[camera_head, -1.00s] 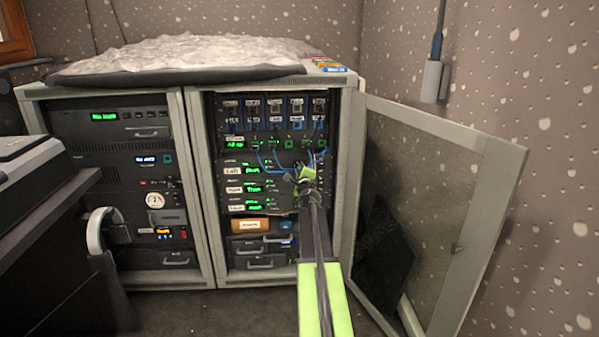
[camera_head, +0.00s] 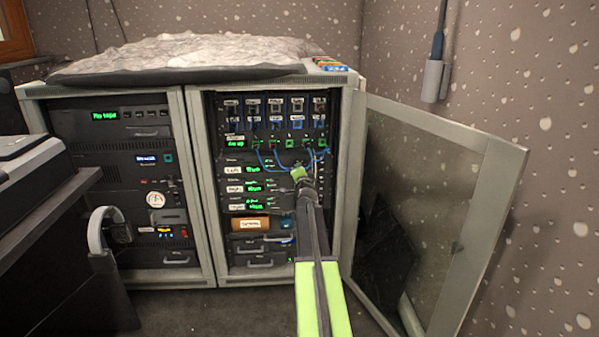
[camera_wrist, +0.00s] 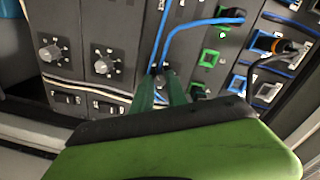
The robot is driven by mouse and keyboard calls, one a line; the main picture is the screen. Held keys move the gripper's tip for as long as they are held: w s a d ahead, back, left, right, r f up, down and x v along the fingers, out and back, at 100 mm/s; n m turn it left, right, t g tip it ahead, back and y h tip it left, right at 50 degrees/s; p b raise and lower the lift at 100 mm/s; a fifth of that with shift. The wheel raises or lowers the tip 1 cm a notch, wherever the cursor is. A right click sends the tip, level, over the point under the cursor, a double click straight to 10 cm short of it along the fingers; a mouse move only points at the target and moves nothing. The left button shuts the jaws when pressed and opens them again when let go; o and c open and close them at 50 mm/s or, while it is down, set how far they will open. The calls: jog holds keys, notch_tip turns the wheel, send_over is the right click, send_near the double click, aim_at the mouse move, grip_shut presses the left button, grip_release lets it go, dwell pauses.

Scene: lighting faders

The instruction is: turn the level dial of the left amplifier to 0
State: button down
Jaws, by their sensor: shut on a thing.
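The left amplifier (camera_head: 256,161) is the top of three stacked amplifier units in the right rack, with a white label (camera_head: 233,170) and a green display (camera_head: 251,169). My gripper (camera_head: 298,172) reaches to its right part and covers its level dial in the head view. In the wrist view, my gripper's green fingers (camera_wrist: 160,92) are shut on that dial (camera_wrist: 162,71), mostly hidden between the fingertips. Its setting cannot be read. Two similar free dials, one nearer (camera_wrist: 103,65) and one farther left (camera_wrist: 50,51), belong to the lower amplifiers.
Blue cables (camera_wrist: 183,31) run close to my fingers from the patch panel (camera_head: 289,143) above. The open glass door (camera_head: 487,175) stands right of my arm. A dark desk (camera_head: 45,212) with a headphone-like grey loop (camera_head: 98,228) is at the left.

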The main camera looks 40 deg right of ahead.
jog(key=shift+d+r+n, duration=0.1)
jog(key=shift+n, duration=0.4)
jog(key=c, duration=1.3)
grip_release()
jog(key=shift+c, duration=0.2)
jog(key=v, duration=1.7)
jog(key=shift+s+a+p, duration=0.1)
jog(key=shift+a+p, duration=0.15)
jog(key=shift+p, duration=0.15)
